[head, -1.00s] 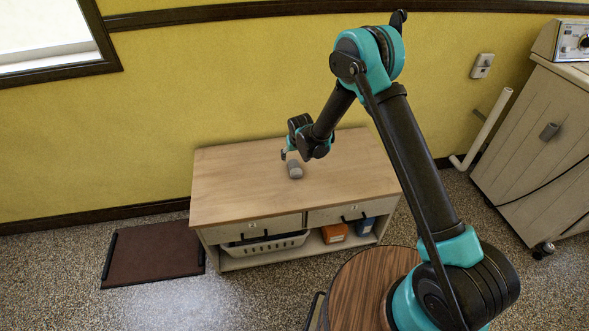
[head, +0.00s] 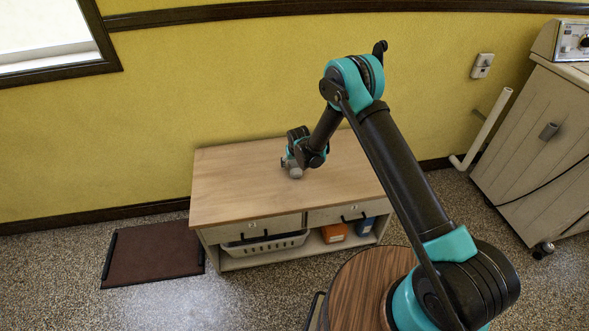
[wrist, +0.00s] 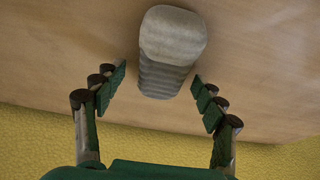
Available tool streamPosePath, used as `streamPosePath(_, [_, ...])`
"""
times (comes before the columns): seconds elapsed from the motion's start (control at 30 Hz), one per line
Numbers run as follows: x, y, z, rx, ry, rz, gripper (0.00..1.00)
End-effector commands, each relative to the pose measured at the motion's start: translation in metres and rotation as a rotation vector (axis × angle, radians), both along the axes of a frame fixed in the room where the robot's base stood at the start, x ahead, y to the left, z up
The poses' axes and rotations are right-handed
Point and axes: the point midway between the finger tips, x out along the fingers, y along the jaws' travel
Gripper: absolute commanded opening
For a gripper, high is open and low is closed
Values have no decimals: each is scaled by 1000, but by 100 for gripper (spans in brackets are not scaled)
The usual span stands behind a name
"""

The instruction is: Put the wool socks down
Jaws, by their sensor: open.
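The wool socks (head: 296,173), a small grey ribbed roll, rest on the wooden top of the low cabinet (head: 240,185). In the wrist view the socks (wrist: 170,50) show pale grey with a ribbed lower part, against the wood surface. My gripper (wrist: 160,85) is open, with one finger on each side of the near end of the socks and a visible gap to each. In the head view my gripper (head: 289,163) is right at the socks and hides part of them.
The rest of the cabinet top is clear. Below it are two drawers, a white basket (head: 265,246), an orange box (head: 334,233) and a blue item (head: 365,226). A brown mat (head: 152,253) lies left, a round wooden table (head: 358,290) stands in front, and a washer (head: 530,140) stands right.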

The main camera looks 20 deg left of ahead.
Motion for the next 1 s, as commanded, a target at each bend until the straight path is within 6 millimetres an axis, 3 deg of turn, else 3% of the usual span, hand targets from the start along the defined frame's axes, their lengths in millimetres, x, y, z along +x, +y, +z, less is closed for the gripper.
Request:
streamPosePath(0.87, [0,0,-5,0,0,0,71])
streamPosePath(1.0, [0,0,-5,0,0,0,57])
